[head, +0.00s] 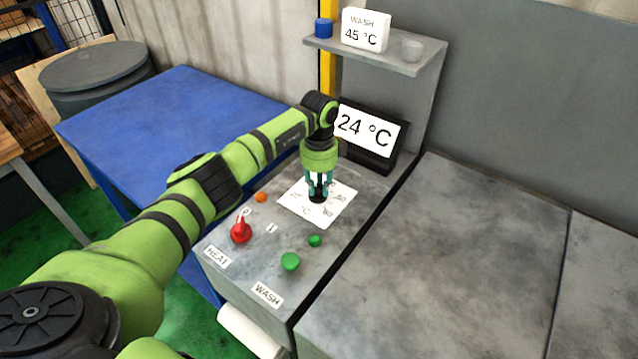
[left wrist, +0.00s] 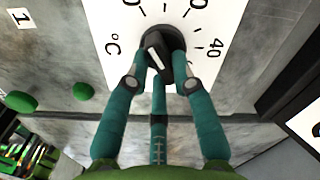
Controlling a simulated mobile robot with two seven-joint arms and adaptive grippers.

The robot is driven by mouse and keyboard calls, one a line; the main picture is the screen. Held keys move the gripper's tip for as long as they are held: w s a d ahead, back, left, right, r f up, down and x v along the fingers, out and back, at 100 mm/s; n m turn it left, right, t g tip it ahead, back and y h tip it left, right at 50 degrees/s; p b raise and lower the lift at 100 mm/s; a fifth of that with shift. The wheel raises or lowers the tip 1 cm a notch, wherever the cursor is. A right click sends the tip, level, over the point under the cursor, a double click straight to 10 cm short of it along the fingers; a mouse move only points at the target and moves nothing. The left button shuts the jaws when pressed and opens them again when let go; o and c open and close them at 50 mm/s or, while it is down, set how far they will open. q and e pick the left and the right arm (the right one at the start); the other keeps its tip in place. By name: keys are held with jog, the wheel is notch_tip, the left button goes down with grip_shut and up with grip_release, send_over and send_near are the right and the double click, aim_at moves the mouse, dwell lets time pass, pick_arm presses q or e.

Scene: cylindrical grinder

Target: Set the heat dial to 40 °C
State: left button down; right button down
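The heat dial is a black knob (head: 317,198) on a white scale plate (head: 296,210) marked in °C, on top of the grey console. My left gripper (head: 319,188) points down over it, with its teal fingers at the knob. In the left wrist view, the fingertips (left wrist: 157,62) close in on both sides of the knob (left wrist: 155,42) and appear to touch it. A pale line runs along the knob's bar. The fingers partly hide the scale, and I cannot tell which mark the line meets. The display (head: 365,126) reads 24 °C. My right gripper is out of view.
A shelf (head: 375,55) above holds a "WASH 45 °C" sign (head: 365,31).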

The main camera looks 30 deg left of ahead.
pick_arm(q)
jog(key=shift+m, duration=0.3)
jog(key=m+b, duration=0.1)
jog(key=m, duration=0.2)
jog(key=shift+a, duration=0.15)
jog(key=m+b, duration=0.2)
jog(key=m, duration=0.2)
jog(key=m+b, duration=0.1)
jog(key=m, duration=0.2)
jog(key=shift+a+m, duration=0.15)
jog(key=shift+m, duration=0.15)
jog(key=m+b, duration=0.2)
jog(key=m, duration=0.1)
jog(key=shift+a+m, duration=0.1)
jog(key=shift+m, duration=0.3)
jog(key=m+b, duration=0.1)
jog(key=m, duration=0.3)
jog(key=shift+a+r+b, duration=0.1)
jog(key=shift+b, duration=0.2)
jog(key=m+b, duration=0.1)
jog(key=m, duration=0.3)
jog(key=shift+w+r+m, duration=0.1)
jog(key=shift+w+m, duration=0.05)
jog(key=shift+m, duration=0.15)
